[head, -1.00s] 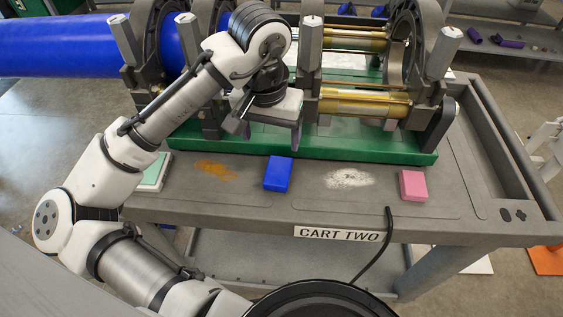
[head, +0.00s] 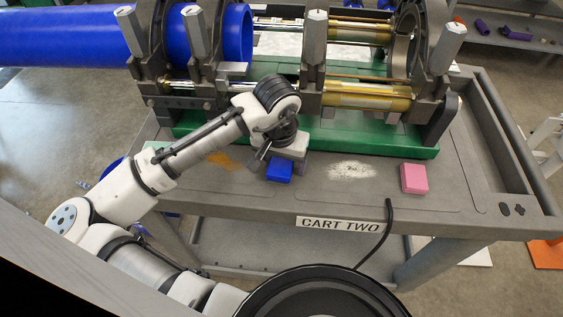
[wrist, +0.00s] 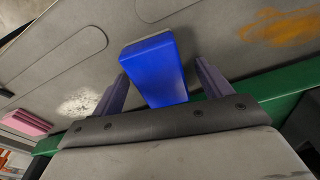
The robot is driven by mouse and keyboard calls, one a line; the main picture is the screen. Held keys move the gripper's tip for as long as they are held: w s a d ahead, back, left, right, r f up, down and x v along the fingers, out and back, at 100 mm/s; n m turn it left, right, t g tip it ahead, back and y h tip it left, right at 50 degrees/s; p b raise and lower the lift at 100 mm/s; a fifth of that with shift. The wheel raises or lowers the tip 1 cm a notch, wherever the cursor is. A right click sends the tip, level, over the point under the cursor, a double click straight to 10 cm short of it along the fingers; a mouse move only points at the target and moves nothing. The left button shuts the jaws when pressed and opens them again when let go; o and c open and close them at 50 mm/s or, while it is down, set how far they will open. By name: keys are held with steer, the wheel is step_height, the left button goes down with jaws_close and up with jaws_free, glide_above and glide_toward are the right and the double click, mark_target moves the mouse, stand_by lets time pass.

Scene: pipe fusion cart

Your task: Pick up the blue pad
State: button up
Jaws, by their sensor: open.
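The blue pad (head: 279,171) lies on the grey cart top near its front edge, below the green machine base. My gripper (head: 283,163) is over it in the head view and hides its rear part. In the wrist view the blue pad (wrist: 155,68) shows between the two purple fingers of my gripper (wrist: 160,88), one on each side. The fingers are apart, with a gap visible on both sides of the pad. Whether the fingertips are down at the pad's height is hard to tell.
A pink pad (head: 414,178) lies to the right. White powder (head: 352,171) and an orange stain (head: 222,159) mark the cart top (head: 320,200). The green base (head: 370,143) with clamps and a blue pipe (head: 70,38) stands behind. A black cable (head: 388,220) hangs over the front edge.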

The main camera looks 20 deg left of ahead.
steer(key=shift+f, duration=0.1)
steer(key=shift+c, duration=0.4)
steer(key=c, duration=1)
step_height(320, 180, up, 28)
steer(key=shift+r+b, duration=0.1)
steer(key=shift+b, duration=0.55)
steer(key=o, duration=0.5)
steer(key=shift+c, duration=0.2)
steer(key=c, duration=0.4)
steer(key=shift+o, duration=0.2)
steer(key=shift+a, duration=0.15)
